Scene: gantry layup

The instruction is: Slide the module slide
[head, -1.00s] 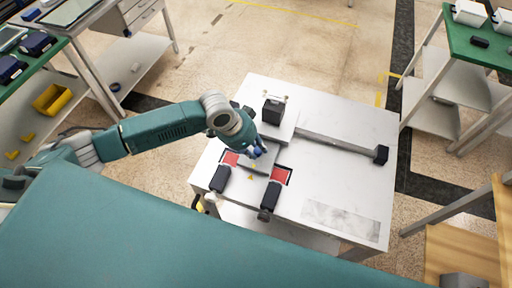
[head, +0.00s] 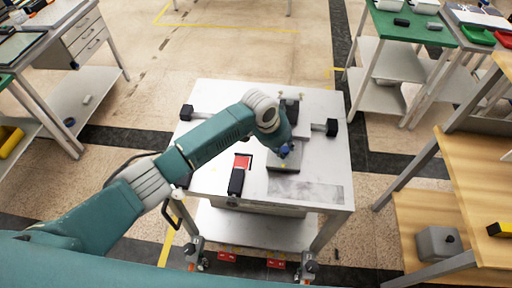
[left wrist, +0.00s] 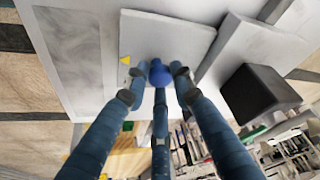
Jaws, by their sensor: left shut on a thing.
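The module slide is a grey plate (head: 284,158) with a blue knob (left wrist: 158,75) and a dark block (head: 291,108) behind it. It sits on a rail (head: 215,115) across a white table (head: 215,92). My left gripper (head: 286,150) is over the plate; in the left wrist view its fingers (left wrist: 160,88) are closed around the knob. The block also shows in the left wrist view (left wrist: 260,93). The plate is near the rail's dark right end stop (head: 332,127). My arm hides part of the rail and table. My right gripper is not in view.
A dark stop (head: 187,112) ends the rail at left. A green-topped table (head: 425,30) stands at back right, wooden shelving (head: 480,190) at right.

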